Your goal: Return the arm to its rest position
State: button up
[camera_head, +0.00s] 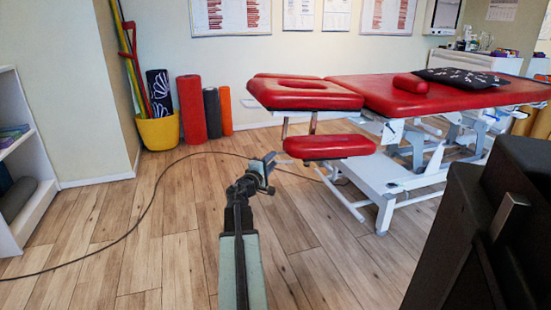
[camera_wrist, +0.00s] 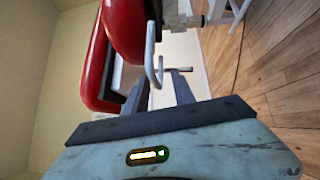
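My arm reaches forward from the bottom middle of the head view, over the wooden floor. My gripper (camera_head: 277,160) is at its far end, in front of the red treatment table (camera_head: 345,93) and left of its low red pad (camera_head: 329,146) in the picture. In the wrist view my gripper (camera_wrist: 160,80) shows two dark fingers standing apart, with nothing seen between them but the background. The red padding (camera_wrist: 124,30) and a pale metal bar of the table lie beyond the fingers. I cannot tell the exact gap to the table.
A black cable (camera_head: 143,212) runs across the floor. A white shelf (camera_head: 22,160) stands at the left. A yellow bucket (camera_head: 158,131) and red, dark and orange rolls (camera_head: 191,109) stand by the wall. The floor left of my arm is mostly clear.

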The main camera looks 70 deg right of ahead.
jog(key=a, duration=0.3)
jog(key=shift+w+a+f, duration=0.1)
jog(key=shift+w+a, duration=0.05)
